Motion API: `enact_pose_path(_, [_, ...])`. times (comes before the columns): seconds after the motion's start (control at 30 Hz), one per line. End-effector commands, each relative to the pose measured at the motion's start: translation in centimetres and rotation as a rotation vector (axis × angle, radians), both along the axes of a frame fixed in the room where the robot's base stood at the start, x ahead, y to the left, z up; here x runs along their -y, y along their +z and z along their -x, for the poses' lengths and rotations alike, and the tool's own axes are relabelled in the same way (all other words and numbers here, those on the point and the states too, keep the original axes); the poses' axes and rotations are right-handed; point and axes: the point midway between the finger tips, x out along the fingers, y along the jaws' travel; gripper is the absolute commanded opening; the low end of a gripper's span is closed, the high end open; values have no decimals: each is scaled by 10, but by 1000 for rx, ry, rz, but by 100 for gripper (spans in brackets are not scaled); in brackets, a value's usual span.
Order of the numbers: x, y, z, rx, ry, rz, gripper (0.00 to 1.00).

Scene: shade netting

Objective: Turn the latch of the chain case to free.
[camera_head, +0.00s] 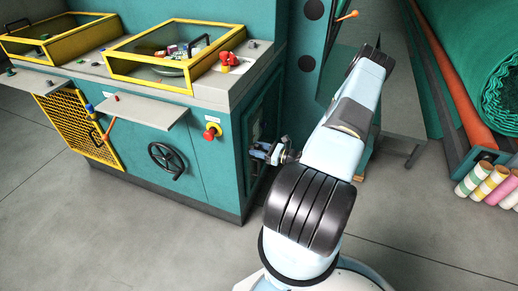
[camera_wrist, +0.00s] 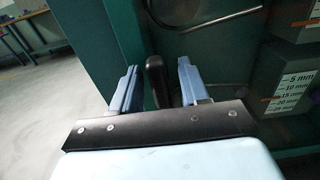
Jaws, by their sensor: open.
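The teal side of the machine, where the chain case seems to be, has a dark-framed opening (camera_head: 262,108) in the head view. My gripper (camera_head: 262,151) is beside that side face, low and near its far edge. In the wrist view, my gripper (camera_wrist: 157,78) is open, with one blue finger on each side of a black rounded handle (camera_wrist: 155,76), which looks like the latch. The handle stands roughly upright, with a narrow gap visible to each finger. Its base and pivot are hidden behind my gripper. In the head view the latch cannot be made out.
A bent metal bar (camera_wrist: 207,27) runs just beyond the right finger. Grey stepped blocks with millimetre labels (camera_wrist: 290,92) sit at the right. In the head view, a handwheel (camera_head: 166,160) and red stop button (camera_head: 212,131) are on the machine's front. Open floor (camera_head: 150,235) lies in front.

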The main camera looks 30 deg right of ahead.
Motion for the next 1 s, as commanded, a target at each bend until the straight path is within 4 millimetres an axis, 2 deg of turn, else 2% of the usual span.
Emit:
enact_pose_path(0.37, [-4,0,-4,0,0,0,45])
enact_pose_path(0.83, [-3,0,-4,0,-1,0,2])
enact_pose_path(0.9, [-2,0,-5,1,-1,1,0])
enact_pose_path(0.93, [16,0,-5,3,-5,8,0])
enact_pose_path(1.0, [6,0,-5,2,-5,2,0])
